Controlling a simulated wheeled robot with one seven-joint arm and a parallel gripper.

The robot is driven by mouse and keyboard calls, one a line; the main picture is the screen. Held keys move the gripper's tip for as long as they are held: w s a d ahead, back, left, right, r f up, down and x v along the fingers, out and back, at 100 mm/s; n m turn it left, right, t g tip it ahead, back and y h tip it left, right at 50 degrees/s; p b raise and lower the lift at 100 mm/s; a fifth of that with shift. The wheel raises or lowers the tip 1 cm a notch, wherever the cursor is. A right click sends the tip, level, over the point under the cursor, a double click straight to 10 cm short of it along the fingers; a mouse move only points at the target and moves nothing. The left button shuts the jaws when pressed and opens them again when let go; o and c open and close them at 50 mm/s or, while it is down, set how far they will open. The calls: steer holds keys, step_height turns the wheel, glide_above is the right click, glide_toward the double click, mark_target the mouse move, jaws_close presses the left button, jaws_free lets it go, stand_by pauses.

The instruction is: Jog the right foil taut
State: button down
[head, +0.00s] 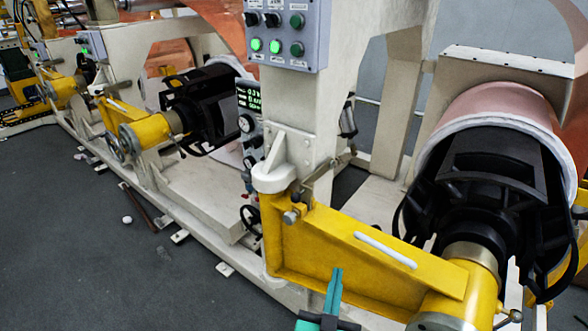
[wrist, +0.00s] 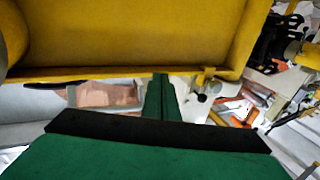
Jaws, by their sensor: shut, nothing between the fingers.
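The right foil roll (head: 510,105) is copper-coloured with a pale end rim, on a black chuck (head: 490,185) at the right of the head view. A grey control box (head: 286,62) on the white column carries black knobs, two lit green buttons (head: 275,46) and darker green buttons (head: 297,20). My gripper (head: 334,285) is green, shut and empty, low in front of the yellow arm (head: 345,250) and below the control box. In the wrist view my gripper (wrist: 161,92) points at the yellow arm (wrist: 130,35), with a copper-coloured surface (wrist: 105,95) beyond. Contact with the yellow arm cannot be told.
A gauge panel (head: 250,105) with a digital display sits left of the column. A second black chuck (head: 205,105) on another yellow arm (head: 145,130) stands farther left. The dark floor (head: 70,240) at the left is mostly open, with small items near the white base rail.

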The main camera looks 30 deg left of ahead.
mark_target(295, 50)
steer(key=w+a+r+n+y, duration=0.25)
steer(key=a+r, duration=0.35)
steer(key=r, duration=0.5)
steer(key=w+a+r+n+y, duration=0.2)
steer(key=w+a+r, duration=0.3)
steer(key=r, duration=0.6)
steer(key=s+a+r+n+y, duration=0.1)
steer(key=a+r, duration=0.4)
steer(key=r, duration=0.7)
steer(key=s+a+r+n+g+y, duration=0.1)
steer(key=s+a+r+n, duration=0.3)
steer(key=r, duration=0.7)
steer(key=shift+s+a+r+y, duration=0.35)
steer(key=shift+s+y, duration=0.4)
steer(key=shift+s, duration=0.2)
steer(key=shift+w+n, duration=0.1)
steer(key=shift+n, duration=0.15)
steer(key=w, duration=0.8)
steer(key=shift+w+d, duration=0.3)
steer(key=shift+d, duration=0.1)
steer(key=shift+w, duration=0.2)
steer(key=shift+w, duration=0.2)
